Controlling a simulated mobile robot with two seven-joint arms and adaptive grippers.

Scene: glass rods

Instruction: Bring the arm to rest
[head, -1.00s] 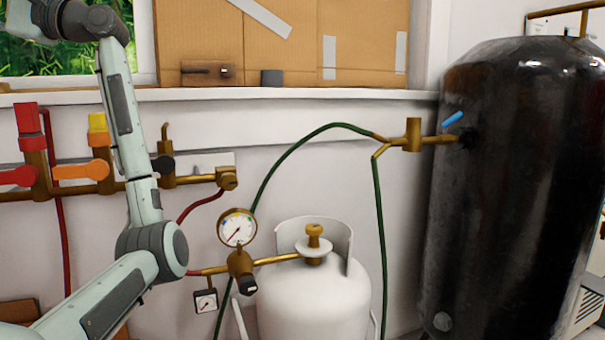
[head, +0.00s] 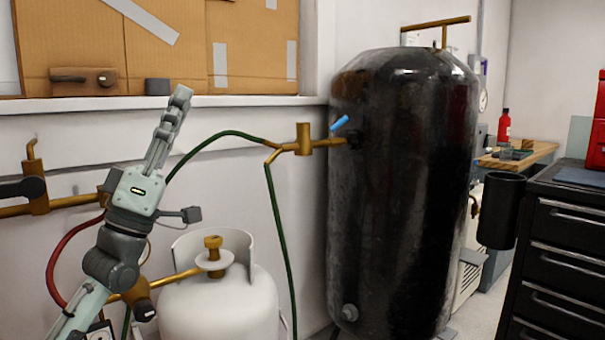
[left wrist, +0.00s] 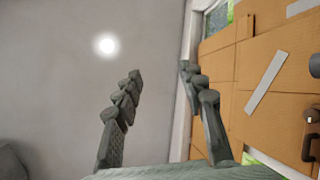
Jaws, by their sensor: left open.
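My left arm comes in from the lower left of the head view, and its gripper (head: 178,100) points up in front of the white wall, above the white gas cylinder. In the left wrist view the two fingers of my left gripper (left wrist: 160,85) stand apart with nothing between them. Behind them are the grey ceiling and the cardboard-covered window. My right gripper is in neither view.
The white gas cylinder (head: 220,305) stands below my gripper. A green hose (head: 283,240) runs from behind my gripper to a brass fitting (head: 303,140) on the big black tank (head: 400,200). Cardboard (head: 250,50) covers the window. A black drawer cabinet (head: 565,260) stands at right.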

